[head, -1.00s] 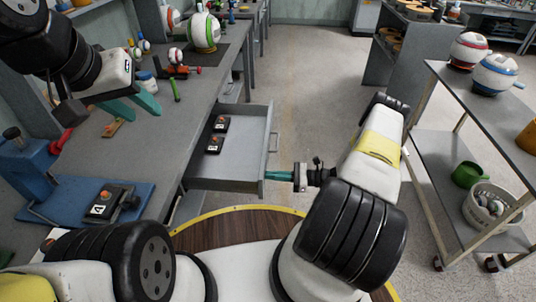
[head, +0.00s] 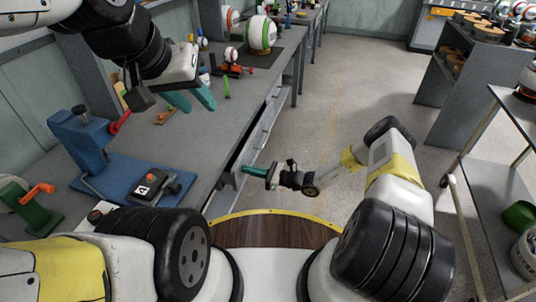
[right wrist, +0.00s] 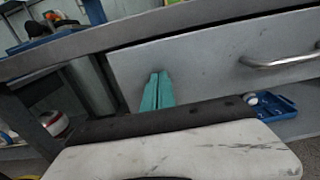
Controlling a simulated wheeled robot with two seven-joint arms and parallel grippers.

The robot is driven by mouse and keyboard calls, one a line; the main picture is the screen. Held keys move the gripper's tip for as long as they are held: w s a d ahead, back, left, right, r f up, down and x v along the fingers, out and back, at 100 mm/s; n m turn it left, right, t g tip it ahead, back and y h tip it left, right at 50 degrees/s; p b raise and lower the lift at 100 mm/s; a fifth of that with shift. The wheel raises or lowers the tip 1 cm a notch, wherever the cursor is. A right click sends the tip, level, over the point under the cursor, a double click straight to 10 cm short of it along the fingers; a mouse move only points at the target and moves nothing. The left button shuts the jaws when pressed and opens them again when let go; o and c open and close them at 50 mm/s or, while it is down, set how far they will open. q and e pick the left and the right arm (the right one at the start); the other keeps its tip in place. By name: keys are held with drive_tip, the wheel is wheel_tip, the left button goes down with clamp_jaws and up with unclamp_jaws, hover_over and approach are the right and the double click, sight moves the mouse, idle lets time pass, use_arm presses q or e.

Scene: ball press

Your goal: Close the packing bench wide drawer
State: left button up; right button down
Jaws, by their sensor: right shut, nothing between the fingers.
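The wide drawer (head: 252,148) sits under the bench top, with its grey front close to the bench edge. A narrow dark gap still shows behind the front in the head view. In the right wrist view the drawer front (right wrist: 205,68) carries a metal bar handle (right wrist: 283,61) at the right. My right gripper (head: 252,169) is shut and empty, its teal fingertips at the near end of the front; they also show in the right wrist view (right wrist: 157,90). I cannot tell whether they touch. My left gripper (head: 192,100) is open and empty above the bench.
The bench top (head: 215,125) holds a blue press (head: 80,140), a black device (head: 150,186) and a ball (head: 262,33). A trolley (head: 490,195) stands at the right. In the right wrist view a blue tray (right wrist: 273,105) lies below the drawer. The middle floor is clear.

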drive_tip(key=x, duration=0.4)
drive_tip(key=shift+a, duration=0.25)
drive_tip(key=shift+w+a, duration=0.15)
drive_tip(key=shift+a, duration=0.05)
drive_tip(key=shift+a+r, duration=0.1)
